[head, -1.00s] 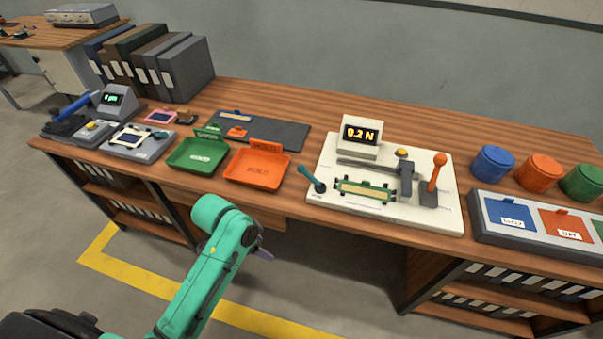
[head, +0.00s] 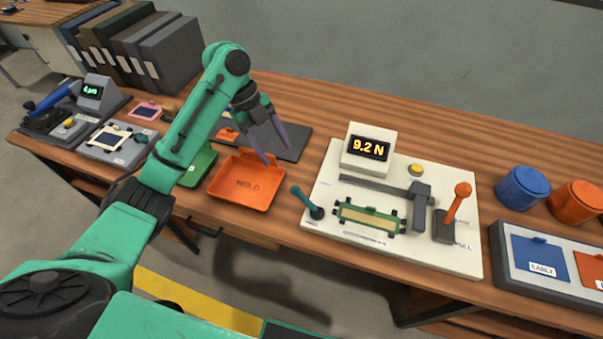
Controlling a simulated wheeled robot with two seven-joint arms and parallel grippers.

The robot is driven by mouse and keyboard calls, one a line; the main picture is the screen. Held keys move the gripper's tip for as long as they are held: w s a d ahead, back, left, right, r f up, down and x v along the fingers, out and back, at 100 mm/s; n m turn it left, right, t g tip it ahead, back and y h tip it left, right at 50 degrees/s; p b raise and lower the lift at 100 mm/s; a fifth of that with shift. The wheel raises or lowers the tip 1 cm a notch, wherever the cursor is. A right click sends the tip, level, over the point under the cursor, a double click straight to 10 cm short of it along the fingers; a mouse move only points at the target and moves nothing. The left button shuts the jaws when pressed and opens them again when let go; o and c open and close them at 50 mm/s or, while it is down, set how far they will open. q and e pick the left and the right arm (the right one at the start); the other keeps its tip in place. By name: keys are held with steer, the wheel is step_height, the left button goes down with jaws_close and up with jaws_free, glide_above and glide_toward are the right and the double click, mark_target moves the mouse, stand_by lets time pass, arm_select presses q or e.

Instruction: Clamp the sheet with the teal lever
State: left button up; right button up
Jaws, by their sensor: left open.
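The teal lever (head: 307,203) stands at the left front of the white test board (head: 328,170), tilted up to the left. To its right the sheet (head: 368,218), a tan strip, lies in a green frame with dark corner pieces. My left gripper (head: 275,152) is open and empty, pointing down above the back edge of the orange tray, to the left of the teal lever and apart from it. My right gripper is not in view.
The display (head: 370,148) on the board reads 9.2 N. An orange lever (head: 457,206) stands at the board's right. The orange HOLD tray (head: 247,186) and a green tray (head: 199,167) sit left of the board. Blue (head: 523,187) and orange tubs stand at right.

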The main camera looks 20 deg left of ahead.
mark_target(296, 190)
arm_select(q)
steer(key=x, duration=0.3)
steer(key=s+p+x, duration=0.1)
steer(key=x, duration=0.2)
steer(key=s+x, duration=0.1)
steer(key=x, duration=0.3)
steer(key=shift+d+r, duration=0.2)
steer(key=x, duration=0.3)
steer(key=shift+w, duration=0.15)
steer(key=shift+d+f, duration=0.1)
steer(key=shift+f, duration=0.1)
steer(key=shift+c, duration=0.3)
jaws_close()
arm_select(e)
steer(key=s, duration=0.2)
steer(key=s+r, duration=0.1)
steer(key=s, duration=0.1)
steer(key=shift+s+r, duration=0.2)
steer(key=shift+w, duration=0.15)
